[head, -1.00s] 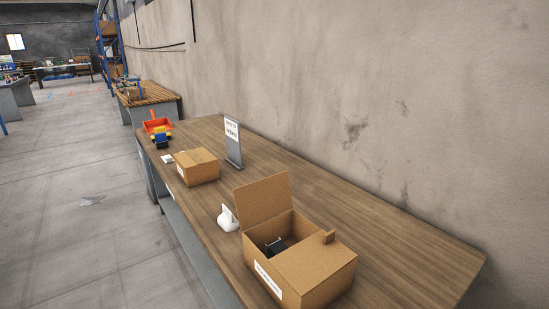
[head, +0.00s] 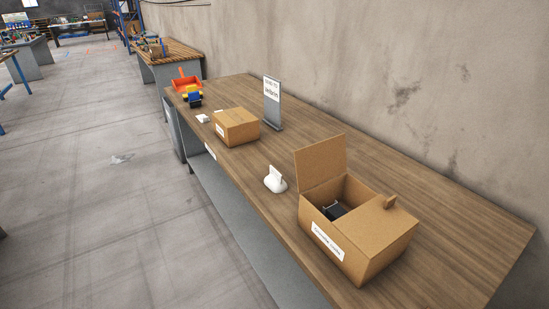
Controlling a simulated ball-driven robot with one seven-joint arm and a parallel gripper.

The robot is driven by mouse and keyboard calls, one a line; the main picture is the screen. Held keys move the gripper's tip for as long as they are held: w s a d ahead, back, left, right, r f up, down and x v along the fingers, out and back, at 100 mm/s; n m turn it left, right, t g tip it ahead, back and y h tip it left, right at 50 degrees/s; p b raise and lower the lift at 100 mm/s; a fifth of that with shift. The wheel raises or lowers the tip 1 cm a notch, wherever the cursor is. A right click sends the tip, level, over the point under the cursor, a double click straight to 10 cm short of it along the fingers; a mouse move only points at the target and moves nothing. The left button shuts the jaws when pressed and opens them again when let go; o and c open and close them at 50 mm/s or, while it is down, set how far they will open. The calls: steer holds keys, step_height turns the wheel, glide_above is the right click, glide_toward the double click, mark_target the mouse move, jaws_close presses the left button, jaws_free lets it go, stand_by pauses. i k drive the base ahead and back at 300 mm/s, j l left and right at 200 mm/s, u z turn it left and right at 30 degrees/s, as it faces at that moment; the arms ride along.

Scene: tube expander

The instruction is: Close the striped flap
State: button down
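An open cardboard box (head: 378,263) stands near the front end of the wooden table, with a white printed label (head: 327,241) on its front. One plain brown flap (head: 321,161) stands upright at its left side. The right part of its top is covered by a flat brown panel (head: 369,221) with a small brown tab (head: 390,202) at its edge. A dark object (head: 335,211) lies inside the open left part. I cannot make out stripes on any flap. My gripper is not in view.
The grey floor (head: 110,200) at left is clear.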

mark_target(316, 164)
steer(key=i+j+u, duration=0.15)
steer(key=u, duration=0.2)
steer(key=i+j+u, duration=0.2)
steer(key=j+u, duration=0.15)
steer(key=i+j+u, duration=0.2)
steer(key=u, duration=0.15)
steer(key=i+j+z, duration=0.45)
steer(key=l, duration=0.1)
